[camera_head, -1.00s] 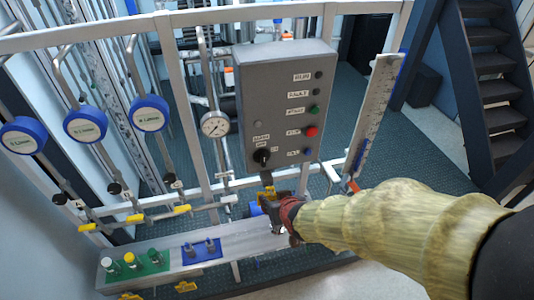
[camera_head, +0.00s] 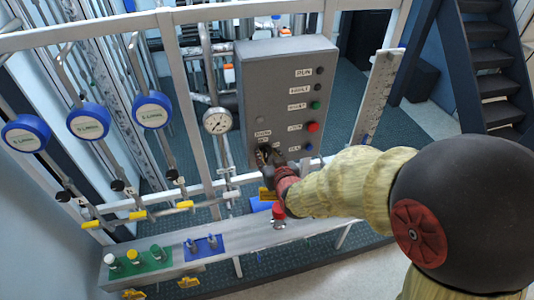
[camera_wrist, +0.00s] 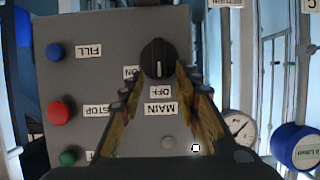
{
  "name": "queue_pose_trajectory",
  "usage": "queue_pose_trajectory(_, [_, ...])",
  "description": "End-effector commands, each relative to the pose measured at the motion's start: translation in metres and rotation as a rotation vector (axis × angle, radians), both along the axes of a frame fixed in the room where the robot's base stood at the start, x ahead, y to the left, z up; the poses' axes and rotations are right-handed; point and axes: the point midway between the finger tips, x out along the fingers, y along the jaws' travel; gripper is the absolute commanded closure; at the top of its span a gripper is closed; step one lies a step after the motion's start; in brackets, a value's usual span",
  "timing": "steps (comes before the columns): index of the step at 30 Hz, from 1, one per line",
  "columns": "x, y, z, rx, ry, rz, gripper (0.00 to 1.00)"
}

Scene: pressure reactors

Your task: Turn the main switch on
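The main switch is a black round knob (camera_wrist: 158,52) on a grey control box (camera_head: 285,75). In the wrist view, which shows the labels upside down, its white mark points down the picture, toward the OFF label (camera_wrist: 161,91); the ON label (camera_wrist: 132,72) is to its lower left. My gripper (camera_wrist: 160,79) is open, its two fingers apart on either side of the knob's lower edge. I cannot tell whether they touch it. In the head view my gripper (camera_head: 268,156) is at the box's lower left corner and mostly hides the knob.
A red button (camera_wrist: 60,110), a blue button (camera_wrist: 54,51) and a green button (camera_wrist: 68,158) sit beside the switch on the box. A pressure gauge (camera_head: 217,121) stands left of the box. Metal frame bars and a bench (camera_head: 235,243) with valves lie below.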

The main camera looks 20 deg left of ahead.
Motion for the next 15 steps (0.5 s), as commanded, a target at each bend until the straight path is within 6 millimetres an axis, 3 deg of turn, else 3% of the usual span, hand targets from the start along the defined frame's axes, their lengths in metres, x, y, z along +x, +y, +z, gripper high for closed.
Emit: queue_pose_trajectory(15, [0.0109,0.0066,-0.0048,0.001,-0.001,0.0,0.67])
